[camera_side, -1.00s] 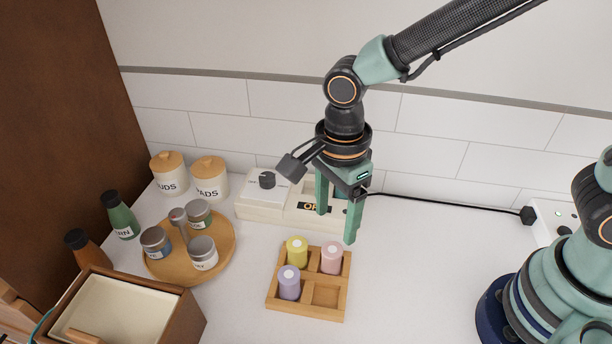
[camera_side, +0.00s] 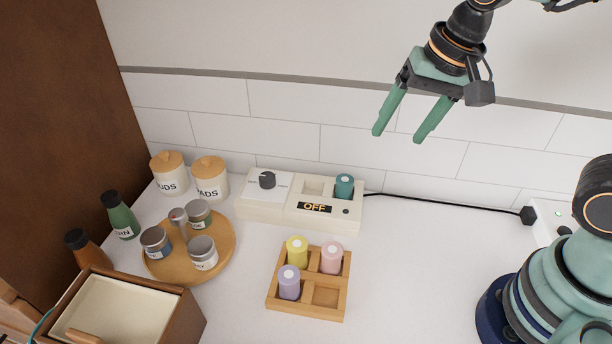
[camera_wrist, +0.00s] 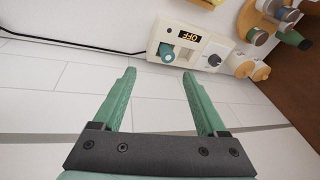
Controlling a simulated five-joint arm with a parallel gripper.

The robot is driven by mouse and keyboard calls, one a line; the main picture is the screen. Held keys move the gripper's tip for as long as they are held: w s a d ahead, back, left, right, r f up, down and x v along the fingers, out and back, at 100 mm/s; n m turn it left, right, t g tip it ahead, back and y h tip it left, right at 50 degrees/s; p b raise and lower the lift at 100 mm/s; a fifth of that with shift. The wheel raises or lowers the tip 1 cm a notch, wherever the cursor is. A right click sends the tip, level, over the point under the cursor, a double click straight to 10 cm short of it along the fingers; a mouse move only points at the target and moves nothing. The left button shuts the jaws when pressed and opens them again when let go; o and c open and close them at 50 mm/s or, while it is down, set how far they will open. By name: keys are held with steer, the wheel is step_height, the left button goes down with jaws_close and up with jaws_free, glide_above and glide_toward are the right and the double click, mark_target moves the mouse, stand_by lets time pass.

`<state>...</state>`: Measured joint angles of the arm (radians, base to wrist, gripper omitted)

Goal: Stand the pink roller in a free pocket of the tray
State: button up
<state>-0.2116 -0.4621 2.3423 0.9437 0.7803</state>
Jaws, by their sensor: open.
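The pink roller (camera_side: 331,257) stands upright in the back right pocket of the wooden tray (camera_side: 272,303). A yellow roller (camera_side: 297,250) stands in the back left pocket and a purple roller (camera_side: 289,283) in the front left pocket. The front right pocket (camera_side: 325,295) is empty. My gripper (camera_side: 404,134) is open and empty, raised high in front of the wall, up and to the right of the tray. Its two green fingers also show in the wrist view (camera_wrist: 159,77), with nothing between them.
A warmer box (camera_side: 275,212) with a dial and an OFF display stands behind the tray, holding a teal roller (camera_side: 344,187). A round wooden tray (camera_side: 222,258) with several jars sits left. The counter right of the tray is clear.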

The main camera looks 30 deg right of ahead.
steer(key=s+d+r+n+t, duration=0.1)
steer(key=d+n+t, duration=0.1)
steer(key=d+n, duration=0.4)
steer(key=shift+s+d+r+n+h, duration=0.25)
steer(key=shift+s+r+n+h, duration=0.05)
steer(key=shift+s+r+h, duration=0.1)
